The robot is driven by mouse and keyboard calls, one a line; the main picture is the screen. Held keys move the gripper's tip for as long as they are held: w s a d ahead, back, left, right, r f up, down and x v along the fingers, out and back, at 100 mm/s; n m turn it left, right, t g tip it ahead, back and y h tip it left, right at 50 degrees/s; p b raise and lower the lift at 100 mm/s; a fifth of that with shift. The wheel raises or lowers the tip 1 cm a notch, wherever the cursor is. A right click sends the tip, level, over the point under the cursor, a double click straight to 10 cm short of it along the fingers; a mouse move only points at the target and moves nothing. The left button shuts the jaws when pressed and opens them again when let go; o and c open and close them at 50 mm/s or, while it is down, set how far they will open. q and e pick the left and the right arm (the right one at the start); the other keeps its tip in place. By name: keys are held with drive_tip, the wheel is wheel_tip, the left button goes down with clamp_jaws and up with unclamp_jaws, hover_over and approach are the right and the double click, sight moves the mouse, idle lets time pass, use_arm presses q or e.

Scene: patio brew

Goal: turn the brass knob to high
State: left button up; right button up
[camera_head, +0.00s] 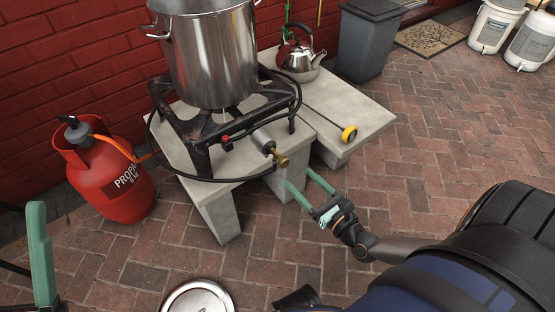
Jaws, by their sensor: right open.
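The brass knob (281,159) sits at the front end of the grey valve fitting on the black burner (200,133). My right gripper (299,177) is open, with its two teal fingers pointing toward the knob from the lower right. The fingertips look close to the knob, and I see nothing between them. Whether they touch the knob cannot be told. A teal part of my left gripper (41,255) shows at the left edge, away from the burner, and most of that gripper is cut off.
A large steel pot (206,52) stands on the burner. A black hose loops around it toward the red propane cylinder (112,180). A kettle (300,62) and a yellow-rimmed dial (349,134) are on the concrete slab (365,108). A round lid (197,298) is at the bottom.

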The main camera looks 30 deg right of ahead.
sight(278, 154)
drive_tip(key=w, duration=0.3)
drive_tip(key=w+b, duration=0.1)
drive_tip(key=w, duration=0.3)
drive_tip(key=w+a+b, duration=0.1)
drive_tip(key=w, duration=0.2)
drive_tip(key=shift+w, duration=0.4)
drive_tip(key=shift+c, duration=0.3)
clamp_jaws()
